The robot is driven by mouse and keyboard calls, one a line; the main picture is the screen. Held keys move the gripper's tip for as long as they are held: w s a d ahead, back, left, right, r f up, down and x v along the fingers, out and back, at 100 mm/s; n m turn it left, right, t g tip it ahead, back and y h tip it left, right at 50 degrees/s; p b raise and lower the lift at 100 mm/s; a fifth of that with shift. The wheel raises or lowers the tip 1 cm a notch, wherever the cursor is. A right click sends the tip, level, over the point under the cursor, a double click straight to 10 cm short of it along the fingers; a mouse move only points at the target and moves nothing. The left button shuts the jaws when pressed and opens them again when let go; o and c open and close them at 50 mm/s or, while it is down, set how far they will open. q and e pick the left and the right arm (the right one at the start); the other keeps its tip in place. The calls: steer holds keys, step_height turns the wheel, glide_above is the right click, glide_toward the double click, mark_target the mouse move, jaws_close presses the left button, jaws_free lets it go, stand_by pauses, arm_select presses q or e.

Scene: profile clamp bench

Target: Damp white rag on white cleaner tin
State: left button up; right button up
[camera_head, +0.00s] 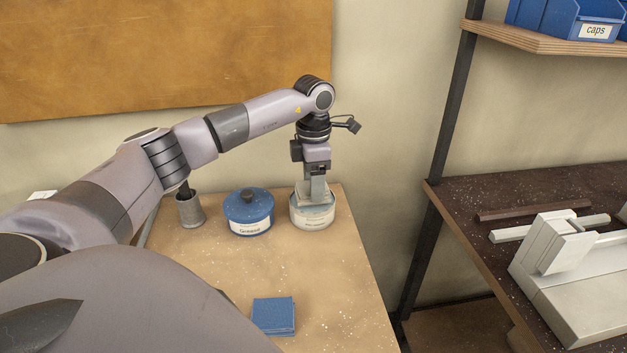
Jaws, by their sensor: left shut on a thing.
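The white cleaner tin (312,222) stands upright near the back right corner of the wooden bench, its label facing me. My left gripper (314,198) points straight down over the top of this tin. It is shut on a pale, flat thing that looks like the white rag, at the tin's rim. The fingers and the similar colours hide its outline, so I cannot tell whether it rests fully on the tin. My right gripper is not in view.
A blue Grease tin (249,214) with a dark knob stands left of the white tin. A grey metal cup (190,211) is farther left. A folded blue cloth (273,316) lies nearer on the bench (330,290). A dark shelf (480,185) with a clamp fixture is at right.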

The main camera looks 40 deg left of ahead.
arm_select(q)
steer(key=shift+f, duration=0.5)
stand_by(0.7)
steer(key=shift+f, duration=0.1)
stand_by(1.2)
step_height(320, 180, up, 5)
steer(key=p, duration=0.3)
steer(key=shift+p, duration=0.3)
steer(key=shift+r, duration=1.05)
